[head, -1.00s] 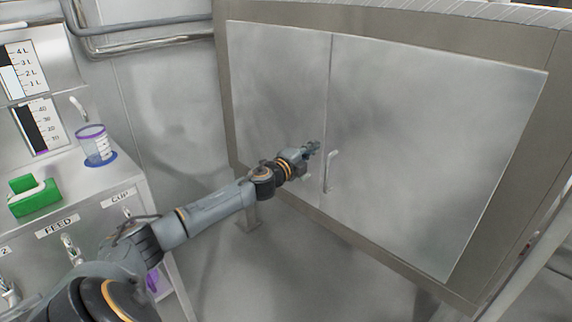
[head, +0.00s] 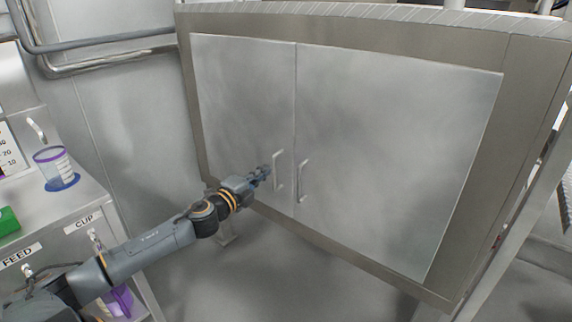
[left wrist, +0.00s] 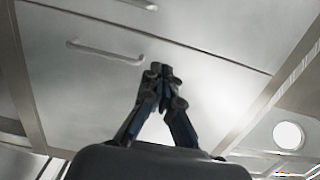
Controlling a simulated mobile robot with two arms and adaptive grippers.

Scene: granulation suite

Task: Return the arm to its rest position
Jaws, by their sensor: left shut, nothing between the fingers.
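My left arm (head: 150,250) reaches in from the lower left of the head view. Its left gripper (head: 266,171) is shut and empty, just left of the left door handle (head: 278,170) of a grey metal cabinet. I cannot tell whether it touches the door. In the left wrist view the fingers (left wrist: 162,72) are closed together, with a pale door panel (left wrist: 90,85) and a handle (left wrist: 105,52) beyond them. Both cabinet doors (head: 390,150) look shut. My right gripper is not in view.
A second handle (head: 302,181) is on the right door. At left, a metal counter holds a clear cup with a purple rim (head: 53,167) and a green object (head: 8,221). Pipes (head: 100,48) run along the back wall. The floor (head: 290,275) below the cabinet is clear.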

